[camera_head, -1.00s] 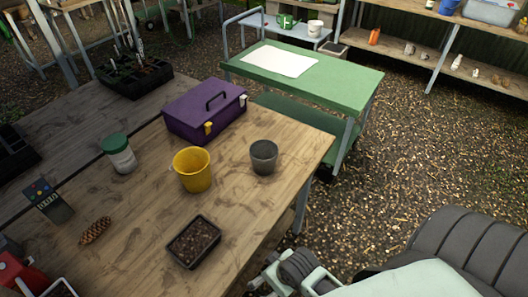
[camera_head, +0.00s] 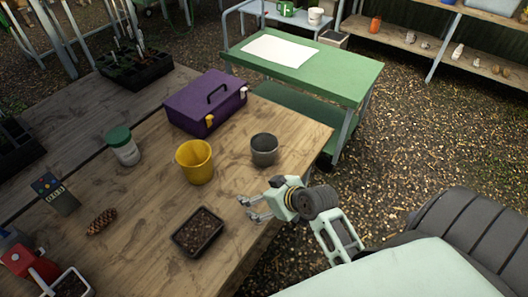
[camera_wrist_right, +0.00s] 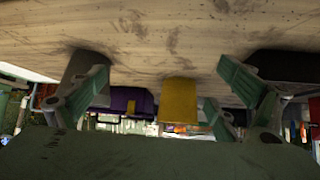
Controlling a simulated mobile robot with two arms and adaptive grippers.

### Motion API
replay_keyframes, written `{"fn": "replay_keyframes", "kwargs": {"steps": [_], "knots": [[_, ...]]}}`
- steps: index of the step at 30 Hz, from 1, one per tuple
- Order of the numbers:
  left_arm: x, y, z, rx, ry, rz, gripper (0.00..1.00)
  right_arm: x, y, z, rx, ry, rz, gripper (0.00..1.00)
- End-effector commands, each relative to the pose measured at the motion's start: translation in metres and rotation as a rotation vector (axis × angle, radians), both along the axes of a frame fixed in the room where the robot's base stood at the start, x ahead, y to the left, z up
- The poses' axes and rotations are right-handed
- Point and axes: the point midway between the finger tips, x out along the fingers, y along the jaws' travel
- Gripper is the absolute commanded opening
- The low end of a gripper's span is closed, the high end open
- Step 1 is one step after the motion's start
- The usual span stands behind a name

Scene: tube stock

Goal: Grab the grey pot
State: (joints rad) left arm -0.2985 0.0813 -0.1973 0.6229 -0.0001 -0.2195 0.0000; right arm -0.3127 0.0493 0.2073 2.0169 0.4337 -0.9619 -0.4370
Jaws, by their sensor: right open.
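The grey pot (camera_head: 264,150) stands upright on the wooden table near its right edge. My right gripper (camera_head: 247,208) is open and empty, over the table's edge in front of the pot and apart from it. Its fingers point left. In the right wrist view, which looks upside down, the open fingers (camera_wrist_right: 165,95) frame a gap with the yellow pot beyond it. The grey pot (camera_wrist_right: 77,70) shows there partly behind the left finger. My left gripper is not in view.
The yellow pot (camera_head: 195,161) stands left of the grey pot, and a purple toolbox (camera_head: 203,103) behind them. A black tray of soil (camera_head: 198,232) lies just left of my right gripper. Bare tabletop lies between gripper and grey pot. A green table (camera_head: 320,75) stands behind.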

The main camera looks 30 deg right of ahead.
Motion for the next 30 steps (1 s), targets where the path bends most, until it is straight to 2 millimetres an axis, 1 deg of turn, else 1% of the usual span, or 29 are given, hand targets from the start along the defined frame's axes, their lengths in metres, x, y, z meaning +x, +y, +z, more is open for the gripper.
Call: {"fn": "replay_keyframes", "kwargs": {"steps": [1,3,5,6,9,12,16,23,29,30], "knots": [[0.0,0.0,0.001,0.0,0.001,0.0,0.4,0.017,-0.013,0.004,0.011,-0.054,-0.026,0.92],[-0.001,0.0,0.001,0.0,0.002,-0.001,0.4,0.038,-0.034,0.012,0.019,-0.134,-0.067,0.92],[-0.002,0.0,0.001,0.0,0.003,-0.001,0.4,0.054,-0.054,0.018,0.024,-0.204,-0.11,0.92],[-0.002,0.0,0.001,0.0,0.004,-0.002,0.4,0.063,-0.068,0.022,0.026,-0.246,-0.141,0.92],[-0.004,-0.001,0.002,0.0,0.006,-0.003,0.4,0.077,-0.095,0.03,0.025,-0.324,-0.207,0.92],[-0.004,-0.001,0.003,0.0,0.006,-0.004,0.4,0.087,-0.108,0.032,0.022,-0.359,-0.239,0.92],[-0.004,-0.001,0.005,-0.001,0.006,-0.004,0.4,0.101,-0.112,0.029,0.021,-0.367,-0.247,0.92],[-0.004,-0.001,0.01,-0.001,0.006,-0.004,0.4,0.114,-0.111,0.024,0.022,-0.363,-0.244,0.92],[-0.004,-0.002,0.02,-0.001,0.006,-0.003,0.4,0.139,-0.109,0.018,0.024,-0.364,-0.244,0.92],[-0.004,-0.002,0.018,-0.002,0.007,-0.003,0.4,0.143,-0.11,0.014,0.022,-0.363,-0.243,0.92]]}}
